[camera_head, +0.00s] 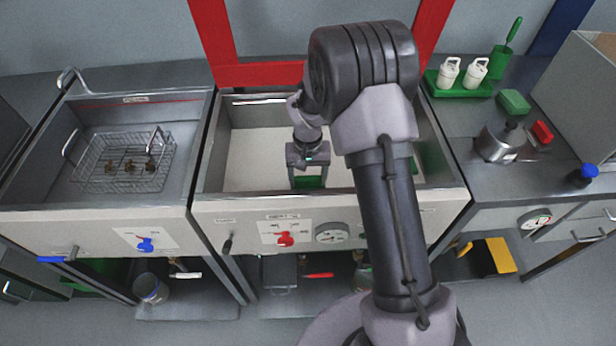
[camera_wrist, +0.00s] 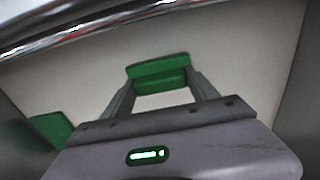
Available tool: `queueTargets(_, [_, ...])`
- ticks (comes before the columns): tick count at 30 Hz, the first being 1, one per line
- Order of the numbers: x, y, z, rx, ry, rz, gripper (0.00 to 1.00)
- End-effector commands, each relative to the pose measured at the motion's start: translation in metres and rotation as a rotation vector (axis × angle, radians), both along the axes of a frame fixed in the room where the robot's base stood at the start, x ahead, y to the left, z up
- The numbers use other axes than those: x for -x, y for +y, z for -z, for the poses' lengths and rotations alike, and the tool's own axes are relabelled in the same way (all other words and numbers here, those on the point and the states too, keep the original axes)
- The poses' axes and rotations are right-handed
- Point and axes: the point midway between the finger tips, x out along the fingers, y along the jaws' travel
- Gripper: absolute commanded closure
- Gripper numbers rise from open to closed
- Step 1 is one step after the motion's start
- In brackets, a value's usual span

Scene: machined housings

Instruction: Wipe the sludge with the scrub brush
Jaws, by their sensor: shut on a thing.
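My gripper (camera_head: 307,174) reaches down into the middle basin (camera_head: 245,160). In the wrist view, its two fingers are shut on a green block-shaped scrub brush (camera_wrist: 158,75), held over the pale basin floor. The brush (camera_head: 308,182) also shows below my gripper in the head view, partly hidden by the fingers and the basin's front wall. I cannot tell whether it touches the floor. No sludge stands out on the visible pale floor; my arm hides the right part of the basin. A second green item (camera_wrist: 52,127) lies at the left in the wrist view.
The left basin (camera_head: 100,115) holds a wire basket (camera_head: 125,165) with small parts. The middle basin's metal rim surrounds my gripper.

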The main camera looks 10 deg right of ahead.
Motion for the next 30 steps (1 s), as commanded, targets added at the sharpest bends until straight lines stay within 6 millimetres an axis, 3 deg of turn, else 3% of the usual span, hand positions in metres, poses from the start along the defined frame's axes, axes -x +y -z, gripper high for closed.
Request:
queueTargets(1, [-0.002,0.000,-0.017,0.000,-0.008,0.000,0.70])
queueTargets(18, [-0.002,0.002,-0.067,0.000,-0.005,0.001,0.70])
queueTargets(30, [-0.002,0.002,-0.073,0.000,-0.005,0.001,0.70])
